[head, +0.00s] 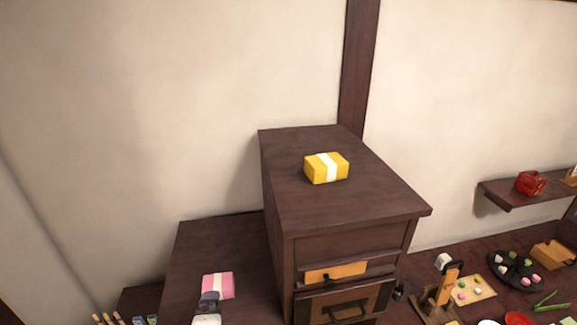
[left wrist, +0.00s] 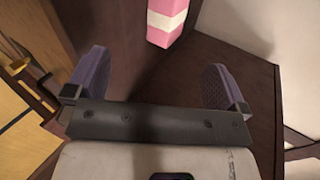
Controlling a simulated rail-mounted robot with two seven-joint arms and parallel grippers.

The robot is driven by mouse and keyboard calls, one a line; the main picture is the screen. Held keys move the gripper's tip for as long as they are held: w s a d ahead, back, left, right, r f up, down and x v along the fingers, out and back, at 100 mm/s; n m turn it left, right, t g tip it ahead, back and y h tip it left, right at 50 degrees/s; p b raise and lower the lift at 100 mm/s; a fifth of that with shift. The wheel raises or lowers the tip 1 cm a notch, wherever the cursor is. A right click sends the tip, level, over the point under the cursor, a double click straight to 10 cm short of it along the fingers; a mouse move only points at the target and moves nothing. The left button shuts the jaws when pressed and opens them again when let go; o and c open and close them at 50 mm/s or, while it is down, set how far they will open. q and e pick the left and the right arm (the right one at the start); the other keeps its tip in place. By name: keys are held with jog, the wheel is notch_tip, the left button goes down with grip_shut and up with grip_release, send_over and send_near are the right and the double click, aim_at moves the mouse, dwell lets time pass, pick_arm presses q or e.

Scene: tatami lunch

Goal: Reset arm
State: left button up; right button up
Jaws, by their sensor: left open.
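My left gripper (head: 209,298) shows at the bottom of the head view, just in front of a pink block with a white band (head: 218,285). In the left wrist view its two purple-grey fingers (left wrist: 156,84) are wide apart with nothing between them. The pink block (left wrist: 166,20) lies beyond the fingers there, at the top edge, apart from them. It rests on a low dark wooden surface (head: 205,245). My right gripper is not in view.
A taller dark cabinet (head: 345,215) stands right of the pink block, with a yellow white-banded block (head: 326,168) on top. Its front has an orange panel (head: 335,271). At right are a wooden stand (head: 440,292), a dark plate (head: 516,265) and a wall shelf (head: 520,197).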

pick_arm(q)
jog(key=s+r+n+g+h+p, duration=0.15)
jog(key=s+r+n, duration=0.25)
jog(key=s+n, duration=0.55)
jog(key=s+a+f+n+g+p, duration=0.2)
jog(key=s+f+g+p, duration=0.1)
jog(key=s, duration=0.8)
jog(key=s+a+f+n+g+p, duration=0.2)
jog(key=s+f+p, duration=0.3)
jog(key=s, duration=0.6)
jog(key=shift+s+n+g+h, duration=0.45)
jog(key=shift+n+g, duration=0.1)
jog(key=shift+g, duration=0.1)
jog(key=shift+a, duration=0.1)
